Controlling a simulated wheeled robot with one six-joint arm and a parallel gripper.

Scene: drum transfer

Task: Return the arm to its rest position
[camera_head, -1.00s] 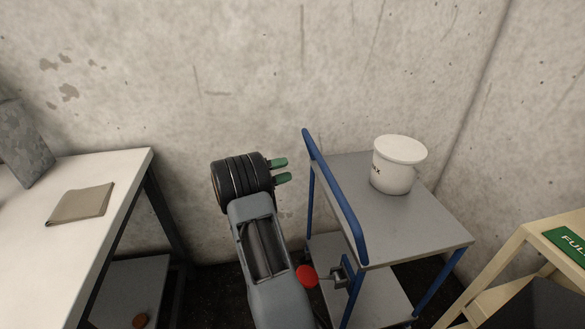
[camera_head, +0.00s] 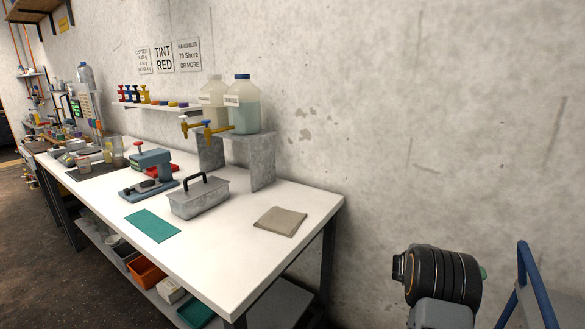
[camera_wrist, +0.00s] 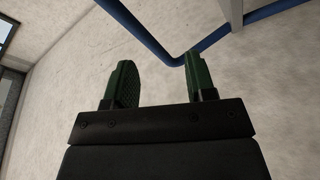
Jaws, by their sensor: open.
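My gripper (camera_wrist: 160,82) shows in the wrist view with its two green fingers apart and nothing between them. A concrete wall and a blue tube lie beyond the fingers. In the head view my dark wrist (camera_head: 442,277) is at the lower right, in front of the wall and beside the blue cart handle. Only a bit of a green finger shows there, at the wrist's right side.
A white workbench (camera_head: 235,262) fills the left, with a grey cloth (camera_head: 280,221), a lidded metal box (camera_head: 199,196) and a green mat (camera_head: 152,224) on it. The blue cart handle (camera_head: 535,285) is close right of my wrist. Dark floor is clear at far left.

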